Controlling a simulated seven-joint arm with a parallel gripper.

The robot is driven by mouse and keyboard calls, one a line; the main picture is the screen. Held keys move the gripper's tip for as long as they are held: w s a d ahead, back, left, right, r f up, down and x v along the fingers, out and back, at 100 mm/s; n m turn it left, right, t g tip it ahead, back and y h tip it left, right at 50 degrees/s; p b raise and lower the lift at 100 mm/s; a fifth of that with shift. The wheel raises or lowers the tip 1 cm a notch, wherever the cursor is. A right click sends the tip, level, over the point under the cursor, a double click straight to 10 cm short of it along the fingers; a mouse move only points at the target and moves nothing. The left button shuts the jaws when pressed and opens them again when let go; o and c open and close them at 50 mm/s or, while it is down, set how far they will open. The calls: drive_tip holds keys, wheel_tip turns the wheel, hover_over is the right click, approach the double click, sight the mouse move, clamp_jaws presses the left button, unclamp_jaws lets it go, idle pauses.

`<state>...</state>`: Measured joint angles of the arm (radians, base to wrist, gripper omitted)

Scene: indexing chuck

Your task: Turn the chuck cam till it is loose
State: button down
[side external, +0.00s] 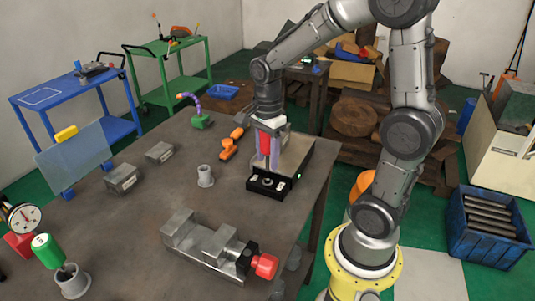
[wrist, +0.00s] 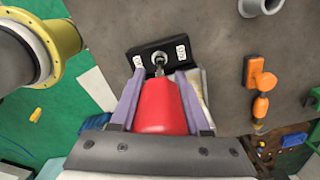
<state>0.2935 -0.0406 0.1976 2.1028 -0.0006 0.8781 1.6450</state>
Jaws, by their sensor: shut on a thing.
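A black block (side external: 266,187) with a round metal cam in its face and two white labels sits at the table's right edge. It also shows in the wrist view (wrist: 143,67), with the cam (wrist: 159,56) between the labels. My gripper (side external: 267,165) has purple fingers, shut on a red-handled tool (wrist: 160,105) with a short metal shaft. The handle (side external: 265,143) stands roughly upright above the block in the side view. In the wrist view the shaft runs to the cam; I cannot tell how deeply its tip sits in it.
A grey machine vise (side external: 205,240) with a red knob stands nearer the camera. A grey cup (side external: 205,176), metal blocks (side external: 122,177) and an orange tool (side external: 230,146) lie left of the black block. Bare table lies between them.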

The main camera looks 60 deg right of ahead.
drive_tip(key=shift+f, duration=0.6)
drive_tip(key=c, duration=1)
unclamp_jaws()
clamp_jaws()
